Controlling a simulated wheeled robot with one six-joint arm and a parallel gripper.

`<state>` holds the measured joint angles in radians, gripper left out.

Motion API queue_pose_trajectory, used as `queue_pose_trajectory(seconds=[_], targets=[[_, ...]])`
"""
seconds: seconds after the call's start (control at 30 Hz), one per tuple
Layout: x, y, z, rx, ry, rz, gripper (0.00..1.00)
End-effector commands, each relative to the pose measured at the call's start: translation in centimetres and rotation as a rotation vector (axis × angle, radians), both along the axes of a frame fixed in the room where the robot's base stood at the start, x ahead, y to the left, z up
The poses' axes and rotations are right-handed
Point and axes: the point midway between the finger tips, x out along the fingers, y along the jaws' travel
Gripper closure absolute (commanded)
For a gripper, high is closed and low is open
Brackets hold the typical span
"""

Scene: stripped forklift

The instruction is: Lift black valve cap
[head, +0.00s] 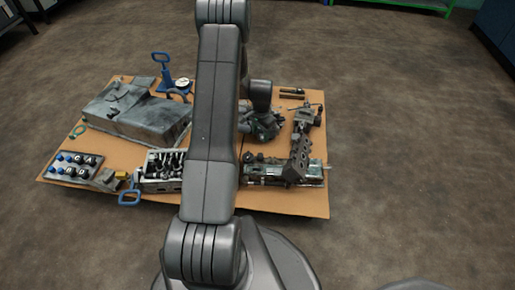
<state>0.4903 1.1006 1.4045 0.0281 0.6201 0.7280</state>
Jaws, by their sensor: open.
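I cannot make out for certain which part is the black valve cap. Small dark round pieces (262,158) stand on the left end of a long greenish metal block (312,176) at the cardboard's front right. Other dark caps stand in a light metal block (148,184) at the front, partly behind my arm. My gripper (258,127) is below my wrist, over a dark metal assembly at the middle right. It blends with that assembly, and its fingertips are hard to see. It is open, and I see nothing held in it.
Parts lie on a brown cardboard sheet (315,205) on the floor. A big grey casing (140,112) fills its back left. A dark panel with blue knobs (75,167) lies front left, a blue-handled tool (162,60) at the back. A long grey part (299,152) rises at right.

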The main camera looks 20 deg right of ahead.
Motion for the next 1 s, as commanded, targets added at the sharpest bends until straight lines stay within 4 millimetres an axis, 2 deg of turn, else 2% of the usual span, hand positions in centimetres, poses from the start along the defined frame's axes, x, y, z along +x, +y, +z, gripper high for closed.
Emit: queue_pose_trajectory(seconds=[0.27, 0.7, 0.83, 1.0], targets=[[0.0, -0.4, -3.1, 0.002, 0.003, -0.018, 0.53], [0.2, -0.3, -12.1, 0.002, 0.002, -0.016, 0.53], [0.2, -0.3, -13.7, 0.002, 0.002, -0.016, 0.53], [0.3, -0.3, -14.5, 0.001, 0.000, -0.016, 0.53]])
